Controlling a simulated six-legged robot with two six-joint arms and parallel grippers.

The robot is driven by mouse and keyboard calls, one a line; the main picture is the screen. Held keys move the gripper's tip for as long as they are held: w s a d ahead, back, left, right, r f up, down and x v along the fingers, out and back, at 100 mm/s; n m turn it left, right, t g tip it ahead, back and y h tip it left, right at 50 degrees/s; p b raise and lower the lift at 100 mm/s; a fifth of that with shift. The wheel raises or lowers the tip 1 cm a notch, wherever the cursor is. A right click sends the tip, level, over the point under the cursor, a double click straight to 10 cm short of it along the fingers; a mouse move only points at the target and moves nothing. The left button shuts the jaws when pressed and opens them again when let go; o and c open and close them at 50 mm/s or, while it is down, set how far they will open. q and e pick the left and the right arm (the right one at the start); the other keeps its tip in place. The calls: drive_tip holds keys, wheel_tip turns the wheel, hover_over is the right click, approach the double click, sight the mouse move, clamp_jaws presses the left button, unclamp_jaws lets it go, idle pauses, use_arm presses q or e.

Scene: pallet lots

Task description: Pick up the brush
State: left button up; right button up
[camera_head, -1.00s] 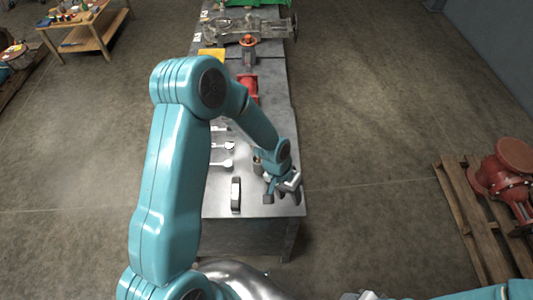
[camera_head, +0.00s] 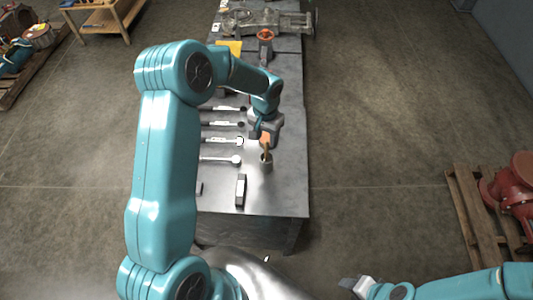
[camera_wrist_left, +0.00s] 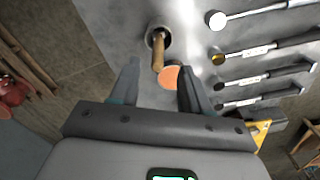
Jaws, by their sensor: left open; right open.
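The brush (camera_head: 266,141) stands in a small round cup (camera_head: 266,162) on the grey metal table (camera_head: 285,190), with its wooden shaft and an orange end sticking up. In the left wrist view, the brush's orange end (camera_wrist_left: 170,77) lies between the fingertips as seen, with the wooden shaft running back into the cup (camera_wrist_left: 157,34). My left gripper (camera_head: 262,132) is open and empty, just behind and around the top of the brush; contact cannot be told.
Several hammer-like tools (camera_head: 222,140) lie in a row left of the cup. A dark block with a pale top (camera_head: 241,189) lies near the table's front edge. An orange handwheel (camera_head: 266,36) stands farther back. A red valve (camera_head: 515,185) sits on a wooden pallet at right.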

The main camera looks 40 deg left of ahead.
sight(267, 148)
use_arm(q)
drive_tip(key=f, duration=0.1)
drive_tip(key=f+p, duration=0.1)
drive_tip(key=f, duration=0.1)
drive_tip(key=f+p, duration=0.1)
drive_tip(key=f, duration=0.1)
drive_tip(key=shift+s+d, duration=0.25)
drive_tip(key=shift+s, duration=0.1)
drive_tip(key=shift+w+f, duration=0.2)
drive_tip(key=shift+f, duration=0.3)
drive_tip(key=shift+s+r, duration=0.15)
drive_tip(key=shift+r, duration=0.05)
drive_tip(key=c, duration=0.9)
drive_tip(key=shift+f, duration=0.1)
clamp_jaws()
